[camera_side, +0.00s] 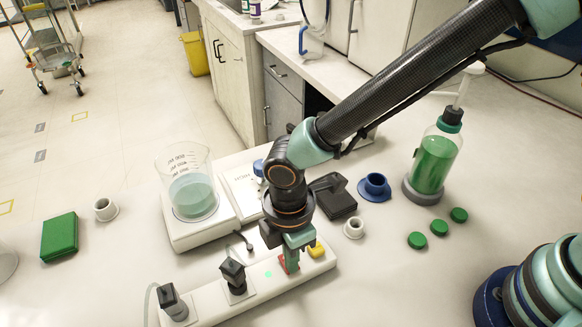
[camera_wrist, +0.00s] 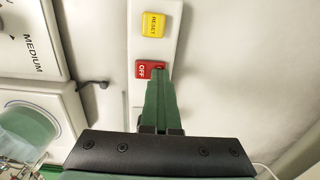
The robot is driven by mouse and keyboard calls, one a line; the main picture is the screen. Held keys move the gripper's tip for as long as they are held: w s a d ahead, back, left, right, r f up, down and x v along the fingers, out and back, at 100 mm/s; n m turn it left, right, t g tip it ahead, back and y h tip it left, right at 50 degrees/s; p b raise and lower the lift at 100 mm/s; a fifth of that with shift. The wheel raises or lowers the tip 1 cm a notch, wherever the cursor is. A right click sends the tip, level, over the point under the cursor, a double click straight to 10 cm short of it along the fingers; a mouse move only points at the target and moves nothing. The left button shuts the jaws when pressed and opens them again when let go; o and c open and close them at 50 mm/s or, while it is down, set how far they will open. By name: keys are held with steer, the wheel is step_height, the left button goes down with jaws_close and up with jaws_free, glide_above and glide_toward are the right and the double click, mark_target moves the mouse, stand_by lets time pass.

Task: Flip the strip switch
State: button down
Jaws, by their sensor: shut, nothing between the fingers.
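The white power strip (camera_side: 215,304) lies on the worktop with two black plugs in it and a small green light on top. It also shows in the wrist view (camera_wrist: 167,42). Its red switch (camera_wrist: 148,69) shows the word OFF in the wrist view. A yellow RESET button (camera_wrist: 153,24) sits beyond the switch. My gripper (camera_wrist: 160,72) is shut and empty, pointing down, with its green fingertips at the right part of the red switch and covering some of it. In the side view my gripper (camera_side: 291,266) hides most of the switch. I cannot tell whether the tips press it.
A hotplate (camera_side: 180,236) with a beaker (camera_side: 192,190) of pale green liquid stands behind the strip at left. A green bottle (camera_side: 435,160), green caps (camera_side: 438,228), a white cup (camera_side: 353,228) and a blue cup (camera_side: 375,187) stand at right.

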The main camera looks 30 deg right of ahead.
steer(key=shift+w+d, duration=0.15)
steer(key=shift+w, duration=0.3)
step_height(320, 180, up, 14)
steer(key=s, duration=0.2)
steer(key=w+d+r+m+t, duration=0.1)
steer(key=w+d+r+m, duration=0.15)
steer(key=d, duration=0.25)
steer(key=w+d+r+m+t+y, duration=0.1)
steer(key=d+m, duration=0.2)
steer(key=d, duration=0.2)
steer(key=w+d+r+m+t, duration=0.1)
steer(key=w+d+r+m, duration=0.15)
steer(key=d, duration=0.35)
steer(key=s+d+m+t, duration=0.2)
steer(key=s+d+m, duration=0.1)
steer(key=d+m, duration=0.7)
steer(key=d+r, duration=0.1)
steer(key=d, duration=0.3)
steer(key=shift+s+d+t+h, duration=0.25)
steer(key=shift+s+t+h, duration=0.05)
steer(key=shift+t+h, duration=0.1)
